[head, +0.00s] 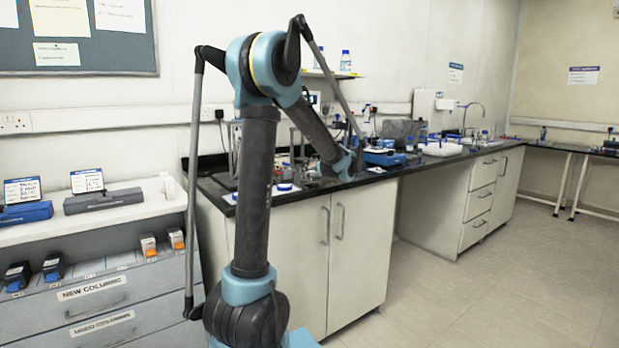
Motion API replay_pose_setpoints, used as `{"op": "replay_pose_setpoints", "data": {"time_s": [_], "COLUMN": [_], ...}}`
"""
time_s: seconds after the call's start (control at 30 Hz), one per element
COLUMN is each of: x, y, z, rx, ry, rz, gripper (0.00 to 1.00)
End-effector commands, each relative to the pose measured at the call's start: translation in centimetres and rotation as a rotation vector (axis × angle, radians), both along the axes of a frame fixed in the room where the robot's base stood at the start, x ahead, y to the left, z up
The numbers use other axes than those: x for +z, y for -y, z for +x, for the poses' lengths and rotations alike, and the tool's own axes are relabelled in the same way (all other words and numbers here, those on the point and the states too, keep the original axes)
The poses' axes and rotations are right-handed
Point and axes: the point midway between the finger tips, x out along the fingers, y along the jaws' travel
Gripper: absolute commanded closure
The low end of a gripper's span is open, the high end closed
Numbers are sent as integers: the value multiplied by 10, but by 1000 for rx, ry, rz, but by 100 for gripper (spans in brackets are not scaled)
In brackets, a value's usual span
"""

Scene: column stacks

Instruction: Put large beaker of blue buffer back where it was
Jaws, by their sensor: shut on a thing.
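My arm rises in the foreground and bends down over the dark bench top (376,176). Its wrist end is low over the bench, in front of the crowded back part. I cannot make out my gripper's fingers; they are hidden behind the wrist or lost in the clutter. I cannot pick out the large beaker of blue buffer. Small blue and white items (285,187) sit on the bench left of the wrist, too small to identify.
Blue-capped bottles (345,61) stand on a wall shelf. A blue device (384,157) is right of the wrist. The floor (480,285) at right is clear.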

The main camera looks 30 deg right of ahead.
Motion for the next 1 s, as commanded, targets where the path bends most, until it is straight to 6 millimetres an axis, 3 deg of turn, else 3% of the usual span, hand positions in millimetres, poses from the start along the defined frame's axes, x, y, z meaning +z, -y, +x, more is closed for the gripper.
{"op": "replay_pose_setpoints", "data": {"time_s": [0.43,0.47,0.53,0.57,1.0], "x": [-8,-9,-9,-8,-5], "y": [-1,-2,-2,-2,-2], "z": [1,1,1,1,-1], "rx": [2,2,2,3,2], "ry": [0,0,0,0,0], "rz": [0,0,0,0,0], "gripper": [72,42,26,24,24]}}
